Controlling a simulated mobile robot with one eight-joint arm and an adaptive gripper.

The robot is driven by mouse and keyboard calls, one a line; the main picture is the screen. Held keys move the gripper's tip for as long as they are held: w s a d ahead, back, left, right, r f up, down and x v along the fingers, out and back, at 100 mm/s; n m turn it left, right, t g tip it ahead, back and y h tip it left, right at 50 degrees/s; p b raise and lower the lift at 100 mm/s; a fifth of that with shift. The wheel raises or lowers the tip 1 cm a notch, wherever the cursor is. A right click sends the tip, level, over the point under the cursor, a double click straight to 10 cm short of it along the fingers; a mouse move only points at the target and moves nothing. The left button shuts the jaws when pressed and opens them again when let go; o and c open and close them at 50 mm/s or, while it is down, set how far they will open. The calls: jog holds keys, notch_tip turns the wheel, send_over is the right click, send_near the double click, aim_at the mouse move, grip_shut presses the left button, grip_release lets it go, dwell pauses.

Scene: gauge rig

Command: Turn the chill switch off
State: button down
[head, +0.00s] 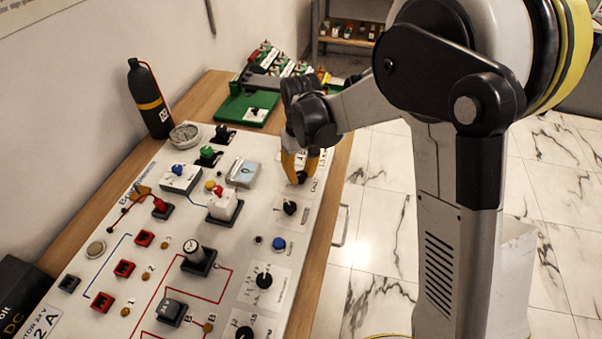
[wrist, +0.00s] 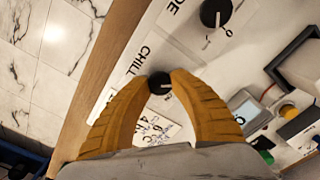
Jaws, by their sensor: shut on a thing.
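The chill switch (wrist: 159,85) is a small black rotary knob on the white panel, beside the printed word CHILL in the wrist view. In the head view its dark knob (head: 302,178) shows only partly below my fingers. My gripper (wrist: 160,79) has its orange fingers on both sides of the knob, shut on it. In the head view my gripper (head: 301,168) reaches down to the panel's right edge. The fingers hide part of the knob's dial, and I cannot tell which position its pointer is at.
Another black knob (head: 290,208) sits close by on the panel (head: 258,213). A grey display box (head: 243,173) and a white block with a red button (head: 223,206) stand to the left. A dark bottle (head: 150,100) stands at the back. Marble floor is open to the right.

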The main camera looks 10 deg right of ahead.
aim_at(301, 174)
jog(key=c, duration=1.1)
grip_release()
jog(key=shift+o, duration=0.2)
notch_tip(301, 174, up, 12)
